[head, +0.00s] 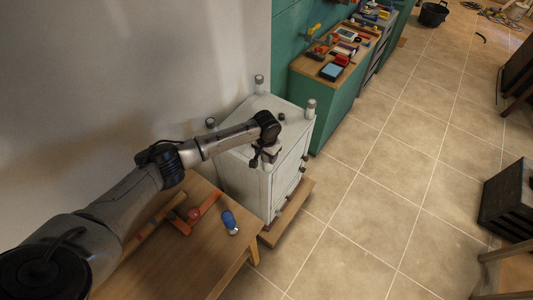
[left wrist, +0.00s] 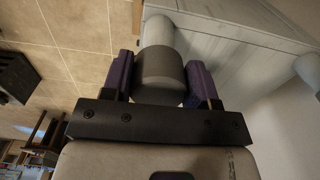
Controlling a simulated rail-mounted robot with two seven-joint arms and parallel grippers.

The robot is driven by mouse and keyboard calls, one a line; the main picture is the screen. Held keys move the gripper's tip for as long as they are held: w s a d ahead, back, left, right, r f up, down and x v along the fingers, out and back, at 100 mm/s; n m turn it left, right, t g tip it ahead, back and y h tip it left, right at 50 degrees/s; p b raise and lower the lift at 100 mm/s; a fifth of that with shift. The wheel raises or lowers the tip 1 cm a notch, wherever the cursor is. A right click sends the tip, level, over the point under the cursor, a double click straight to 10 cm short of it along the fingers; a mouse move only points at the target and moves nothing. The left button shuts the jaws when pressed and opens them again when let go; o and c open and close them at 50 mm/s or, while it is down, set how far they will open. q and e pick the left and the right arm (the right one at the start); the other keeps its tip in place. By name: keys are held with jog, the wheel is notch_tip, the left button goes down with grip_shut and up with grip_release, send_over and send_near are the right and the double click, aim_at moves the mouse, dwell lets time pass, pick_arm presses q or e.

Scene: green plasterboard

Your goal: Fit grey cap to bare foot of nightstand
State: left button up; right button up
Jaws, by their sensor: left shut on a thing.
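The nightstand (head: 245,178) is pale, worn white and stands upside down with its feet up. Feet at the back (head: 259,84), right (head: 310,108) and left (head: 211,124) show grey or dark ends. My left gripper (head: 266,156) is over the near corner, pointing down. In the left wrist view its purple-padded fingers are shut on the grey cap (left wrist: 160,76), a dark cylinder. The pale bare foot (left wrist: 158,32) shows directly beyond the cap, roughly in line with it. I cannot tell whether they touch. My right gripper is not in view.
A wooden table (head: 185,270) at the near left holds a blue bottle-like item (head: 229,221) and a red tool (head: 194,214). The nightstand stands on a wooden board (head: 291,211). A green workbench (head: 337,105) with tools is behind.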

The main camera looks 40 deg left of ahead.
pick_arm(q)
jog(key=shift+f, duration=0.45)
jog(key=o, duration=1)
notch_tip(320, 180, up, 14)
jog(key=shift+f, duration=0.1)
dwell(0.3)
